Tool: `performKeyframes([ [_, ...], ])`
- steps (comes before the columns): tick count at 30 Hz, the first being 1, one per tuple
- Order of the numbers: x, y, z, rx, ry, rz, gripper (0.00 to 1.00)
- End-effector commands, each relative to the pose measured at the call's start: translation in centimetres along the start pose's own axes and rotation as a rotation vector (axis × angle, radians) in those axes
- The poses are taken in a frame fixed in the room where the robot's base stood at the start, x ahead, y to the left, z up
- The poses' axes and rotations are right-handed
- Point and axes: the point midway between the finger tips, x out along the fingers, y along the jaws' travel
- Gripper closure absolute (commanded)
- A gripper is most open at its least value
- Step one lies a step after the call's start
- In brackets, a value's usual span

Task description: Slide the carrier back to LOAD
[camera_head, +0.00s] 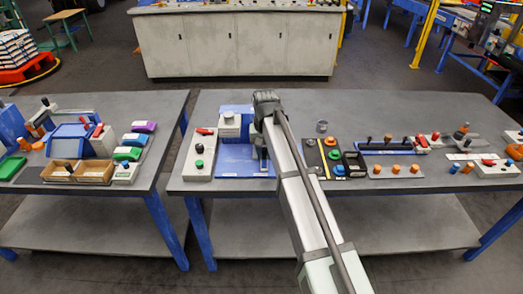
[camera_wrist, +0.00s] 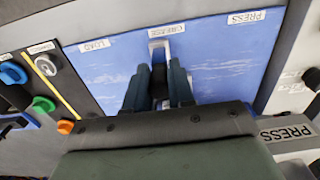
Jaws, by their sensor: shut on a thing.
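The blue base plate (camera_wrist: 215,55) fills the middle of the wrist view. The LOAD label (camera_wrist: 95,45) is at its left, a middle label that seems to read GREASE (camera_wrist: 167,30) is at its top centre, and the PRESS label (camera_wrist: 246,18) is at its right. My gripper (camera_wrist: 158,75) is shut on a dark upright grip (camera_wrist: 159,88), apparently the carrier's, near the middle label and right of LOAD. The carrier's body is mostly hidden by my gripper. In the head view the blue base plate (camera_head: 235,162) shows, with my gripper (camera_head: 263,165) over its right part.
A press with a pale round top (camera_head: 229,119) stands behind the plate. A panel with red, green and black controls (camera_head: 200,155) is at its left. A dark panel with coloured knobs (camera_head: 325,158) and a black bin (camera_head: 354,164) are at its right, close to my arm.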

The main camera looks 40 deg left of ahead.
Motion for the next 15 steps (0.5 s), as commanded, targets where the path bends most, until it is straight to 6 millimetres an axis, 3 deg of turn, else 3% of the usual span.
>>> performKeyframes([
  [15, 0.0, 3.0, 0.0, 0.001, 0.000, 0.000, 1.00],
])
